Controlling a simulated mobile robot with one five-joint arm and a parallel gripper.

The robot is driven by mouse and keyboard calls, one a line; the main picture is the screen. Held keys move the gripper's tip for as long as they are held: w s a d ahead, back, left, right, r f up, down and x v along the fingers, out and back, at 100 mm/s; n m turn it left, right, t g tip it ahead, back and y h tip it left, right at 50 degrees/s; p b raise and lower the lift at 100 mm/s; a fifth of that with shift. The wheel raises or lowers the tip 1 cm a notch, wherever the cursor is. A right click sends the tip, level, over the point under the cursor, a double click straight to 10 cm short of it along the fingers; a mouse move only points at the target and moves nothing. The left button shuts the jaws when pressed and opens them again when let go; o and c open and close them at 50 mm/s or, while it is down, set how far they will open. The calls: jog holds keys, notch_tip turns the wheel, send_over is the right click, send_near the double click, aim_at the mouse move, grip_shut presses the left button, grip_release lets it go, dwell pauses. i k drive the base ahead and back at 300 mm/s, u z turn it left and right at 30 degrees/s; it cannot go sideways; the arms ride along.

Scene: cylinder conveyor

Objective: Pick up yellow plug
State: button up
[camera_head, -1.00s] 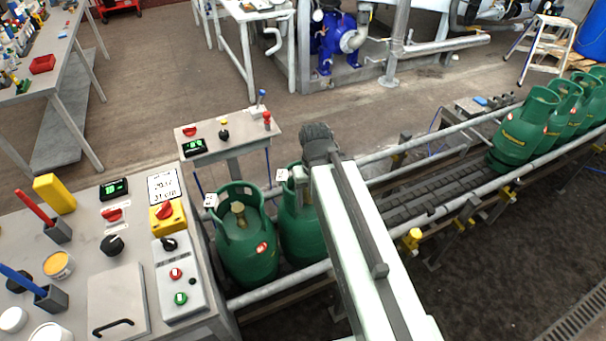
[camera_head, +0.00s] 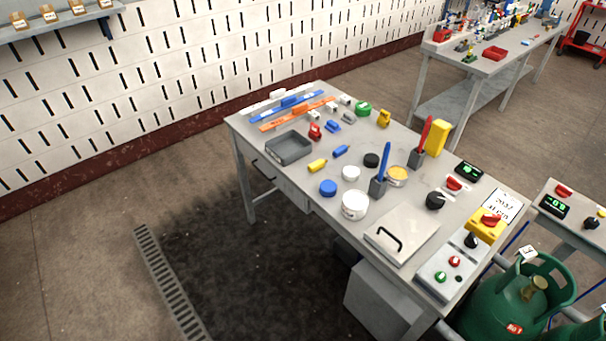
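A small yellow plug (camera_head: 317,165) lies on the grey workbench (camera_head: 330,205), near its front left edge. A similar small blue plug (camera_head: 341,150) lies just right of and behind it. A grey open tray (camera_head: 289,147) stands to its left, and a blue lid (camera_head: 328,188) lies in front of it to the right. Nothing covers the yellow plug. My gripper and arm are not in view now.
White tubs (camera_head: 355,205), a dark holder with a blue stick (camera_head: 379,186) and a yellow block (camera_head: 436,138) stand on the bench. Green gas cylinders (camera_head: 515,300) stand at lower right. Open floor lies left of the bench, with a drain grate (camera_head: 168,280).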

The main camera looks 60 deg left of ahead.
aim_at(316, 165)
jog(key=k, duration=0.55)
jog(key=u, duration=3.3)
jog(key=k, duration=1.3)
jog(key=z, duration=1.4)
jog(key=i, duration=1.2)
jog(key=u, duration=0.1)
